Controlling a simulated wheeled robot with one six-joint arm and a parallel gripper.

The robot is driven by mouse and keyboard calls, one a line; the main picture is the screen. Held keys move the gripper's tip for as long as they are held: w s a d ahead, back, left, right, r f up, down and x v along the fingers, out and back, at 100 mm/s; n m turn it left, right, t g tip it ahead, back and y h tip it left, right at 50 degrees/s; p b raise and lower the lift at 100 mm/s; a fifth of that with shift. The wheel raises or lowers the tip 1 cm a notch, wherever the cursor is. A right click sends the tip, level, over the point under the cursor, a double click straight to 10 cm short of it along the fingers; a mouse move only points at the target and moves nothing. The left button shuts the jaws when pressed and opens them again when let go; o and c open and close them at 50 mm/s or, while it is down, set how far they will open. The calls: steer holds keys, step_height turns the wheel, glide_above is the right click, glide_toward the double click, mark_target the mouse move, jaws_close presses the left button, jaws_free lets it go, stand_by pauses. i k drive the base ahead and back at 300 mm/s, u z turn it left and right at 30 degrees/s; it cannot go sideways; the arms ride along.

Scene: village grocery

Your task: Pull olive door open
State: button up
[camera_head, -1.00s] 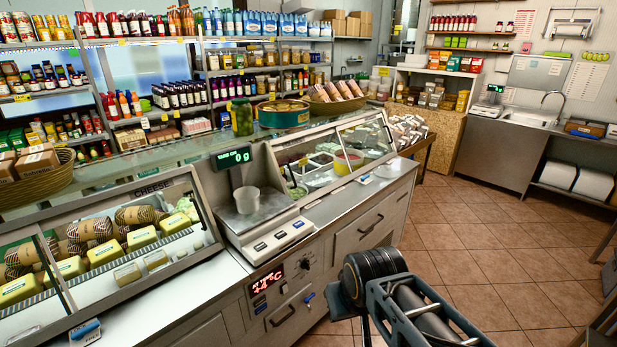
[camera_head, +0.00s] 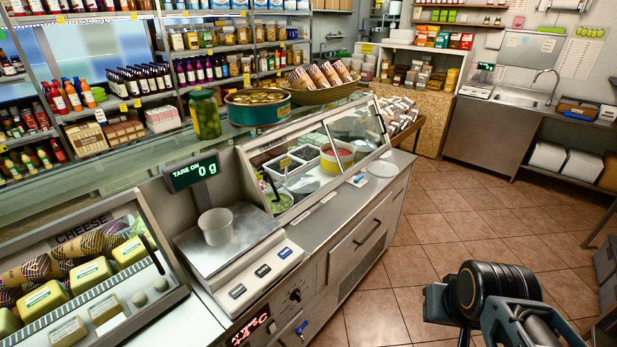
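A glass-fronted case (camera_head: 352,148) with tubs, one of them holding green food, stands in the middle of the counter. Below it is a grey front panel (camera_head: 345,252) with a dark bar handle (camera_head: 369,229); it looks shut. A jar of green olives or pickles (camera_head: 205,115) stands on the counter top. Part of my arm (camera_head: 500,292) shows at the lower right, apart from the counter.
A scale (camera_head: 222,238) with a clear cup (camera_head: 216,227) stands left of the case. A cheese case (camera_head: 75,280) is at the lower left. The tiled floor (camera_head: 440,215) right of the counter is clear. A sink unit (camera_head: 500,135) stands at the back right.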

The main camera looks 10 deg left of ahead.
mark_target(249, 153)
steer(key=u, duration=0.05)
steer(key=i, duration=0.7)
steer(key=u, duration=0.9)
steer(key=i, duration=0.4)
steer(key=u, duration=0.45)
